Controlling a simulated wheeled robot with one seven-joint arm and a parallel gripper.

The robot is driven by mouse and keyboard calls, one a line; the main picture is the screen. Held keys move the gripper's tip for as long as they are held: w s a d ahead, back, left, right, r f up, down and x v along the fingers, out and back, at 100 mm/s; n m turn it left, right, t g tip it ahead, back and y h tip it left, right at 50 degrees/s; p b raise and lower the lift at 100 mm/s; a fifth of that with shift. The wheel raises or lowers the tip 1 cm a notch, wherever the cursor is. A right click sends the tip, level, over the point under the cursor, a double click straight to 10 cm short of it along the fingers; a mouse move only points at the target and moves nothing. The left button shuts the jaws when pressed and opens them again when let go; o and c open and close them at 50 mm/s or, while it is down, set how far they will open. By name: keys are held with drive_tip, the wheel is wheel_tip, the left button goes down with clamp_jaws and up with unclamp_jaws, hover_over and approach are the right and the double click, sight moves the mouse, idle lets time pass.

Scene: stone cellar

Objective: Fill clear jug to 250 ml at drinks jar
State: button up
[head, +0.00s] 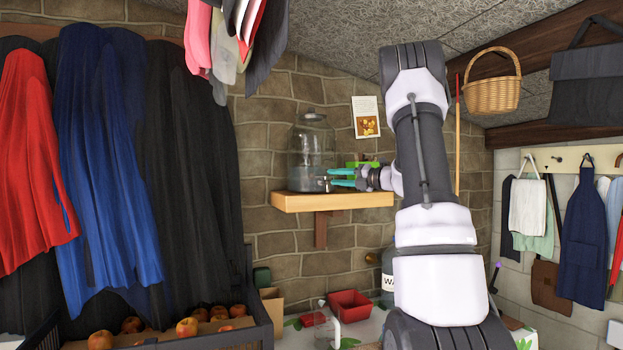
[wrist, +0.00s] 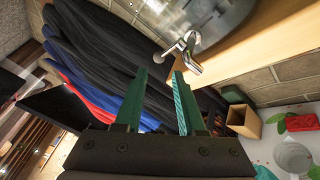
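The drinks jar (head: 311,150) is a large clear glass vessel with a lid, standing on a wooden wall shelf (head: 345,201). Its metal tap (wrist: 183,50) sticks out over the shelf's front edge. My gripper (head: 331,177) is at shelf height beside the tap, its teal fingers pointing left. In the wrist view my gripper's fingers (wrist: 160,76) stand apart with nothing between them, and the tap is just beyond the right fingertip. What looks like the clear jug (wrist: 292,157) stands on the white surface below, away from my gripper. No level mark can be read on it.
A red tray (head: 349,306) and a cardboard box (head: 272,313) stand below the shelf. A crate of apples (head: 187,327) and hanging cloaks (head: 105,160) fill the left. A basket (head: 492,90) hangs at upper right. A green thing (head: 362,163) is behind my gripper.

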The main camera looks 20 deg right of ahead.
sight(314, 177)
drive_tip(key=x, duration=1)
drive_tip(key=shift+a, duration=0.15)
clamp_jaws()
